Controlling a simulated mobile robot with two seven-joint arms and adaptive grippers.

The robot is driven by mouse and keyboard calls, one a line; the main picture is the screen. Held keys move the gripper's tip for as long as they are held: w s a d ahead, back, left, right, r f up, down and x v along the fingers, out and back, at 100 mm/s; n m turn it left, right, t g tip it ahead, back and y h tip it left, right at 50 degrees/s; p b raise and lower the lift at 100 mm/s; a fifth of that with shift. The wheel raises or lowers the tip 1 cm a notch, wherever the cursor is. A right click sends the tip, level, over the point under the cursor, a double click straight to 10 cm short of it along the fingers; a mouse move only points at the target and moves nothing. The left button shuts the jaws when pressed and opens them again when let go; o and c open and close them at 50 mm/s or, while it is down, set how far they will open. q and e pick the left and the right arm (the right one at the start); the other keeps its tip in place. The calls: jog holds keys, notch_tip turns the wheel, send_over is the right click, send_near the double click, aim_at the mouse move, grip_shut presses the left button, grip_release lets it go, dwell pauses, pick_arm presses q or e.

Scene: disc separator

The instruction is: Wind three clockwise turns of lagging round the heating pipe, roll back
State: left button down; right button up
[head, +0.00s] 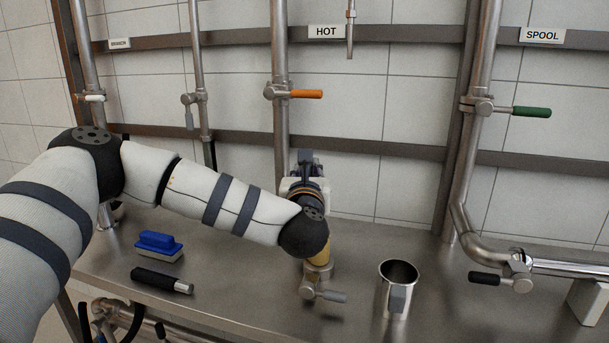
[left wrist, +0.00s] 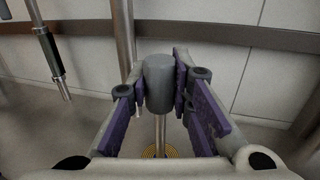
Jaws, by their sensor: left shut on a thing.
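The pipe labelled HOT (head: 280,60) runs down the wall and carries an orange-handled valve. My left gripper (head: 305,160) is in front of its lower part. In the left wrist view my left gripper (left wrist: 160,92) has its purple pads shut on a grey cylinder (left wrist: 158,82), which has a thin metal stem below it. I cannot tell whether this is the lagging roll. A metal pipe (left wrist: 122,35) stands just behind it to the left. A yellow piece (head: 318,257) shows below my forearm, partly hidden. My right gripper is out of view.
On the bench are a blue brush (head: 158,243), a black-handled tool (head: 160,280), a metal mug (head: 398,285) and a grey-handled valve (head: 325,294). The SPOOL pipe (head: 478,90), with a green handle, bends along the right.

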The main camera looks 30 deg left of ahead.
pick_arm(q)
jog(key=shift+w+d+f+b, duration=0.1)
jog(key=shift+w+d+b, duration=0.3)
jog(key=shift+w+d, duration=0.75)
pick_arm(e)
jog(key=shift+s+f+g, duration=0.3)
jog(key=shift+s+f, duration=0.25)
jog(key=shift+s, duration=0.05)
pick_arm(q)
jog(key=d, duration=0.3)
jog(key=shift+w, duration=0.25)
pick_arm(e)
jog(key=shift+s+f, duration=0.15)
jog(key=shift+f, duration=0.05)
pick_arm(q)
jog(key=shift+d, duration=0.1)
